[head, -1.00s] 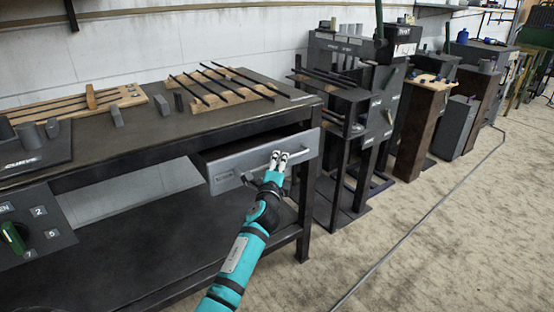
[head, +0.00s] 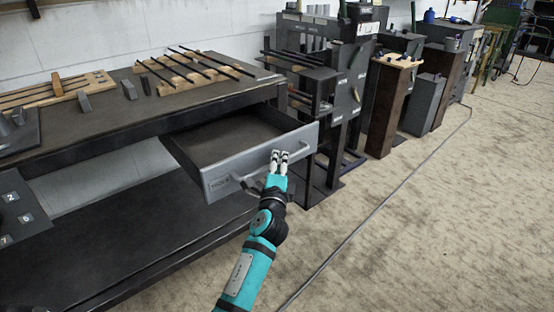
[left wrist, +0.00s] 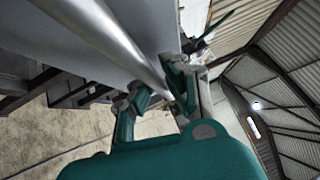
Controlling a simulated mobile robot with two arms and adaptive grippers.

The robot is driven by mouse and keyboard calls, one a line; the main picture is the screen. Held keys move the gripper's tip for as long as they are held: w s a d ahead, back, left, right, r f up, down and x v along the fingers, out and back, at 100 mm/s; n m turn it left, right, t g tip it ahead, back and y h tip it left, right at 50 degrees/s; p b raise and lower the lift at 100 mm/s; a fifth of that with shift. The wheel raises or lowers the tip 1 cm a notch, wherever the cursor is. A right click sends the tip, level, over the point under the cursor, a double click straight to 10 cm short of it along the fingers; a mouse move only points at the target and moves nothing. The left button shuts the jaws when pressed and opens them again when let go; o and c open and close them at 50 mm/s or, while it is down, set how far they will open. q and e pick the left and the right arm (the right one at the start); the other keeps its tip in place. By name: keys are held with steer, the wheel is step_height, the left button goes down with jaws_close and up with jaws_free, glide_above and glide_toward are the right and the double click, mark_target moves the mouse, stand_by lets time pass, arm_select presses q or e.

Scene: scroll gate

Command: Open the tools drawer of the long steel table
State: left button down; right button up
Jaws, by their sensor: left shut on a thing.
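The long steel table (head: 110,125) runs along the wall on the left in the head view. Its grey drawer (head: 225,172) with a small label on the front is pulled well out, and its dark inside shows, empty as far as I can see. My left gripper (head: 280,156) is at the right part of the drawer front, shut on the bar handle (head: 248,184). In the left wrist view the handle (left wrist: 125,45) runs as a pale bar down to the fingers of the left gripper (left wrist: 158,92). My right gripper is in neither view.
Wooden racks with dark rods (head: 200,72) lie on the table top. A dark tool stand (head: 320,85) is close to the drawer's right side, with brown and grey pedestals (head: 388,105) beyond. The pale floor (head: 440,220) at the right is clear, apart from a thin dark line.

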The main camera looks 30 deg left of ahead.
arm_select(q)
steer(key=shift+a+f, duration=0.1)
steer(key=shift+f, duration=0.25)
steer(key=c, duration=1.4)
jaws_free()
steer(key=shift+r, duration=0.15)
steer(key=v, duration=1.2)
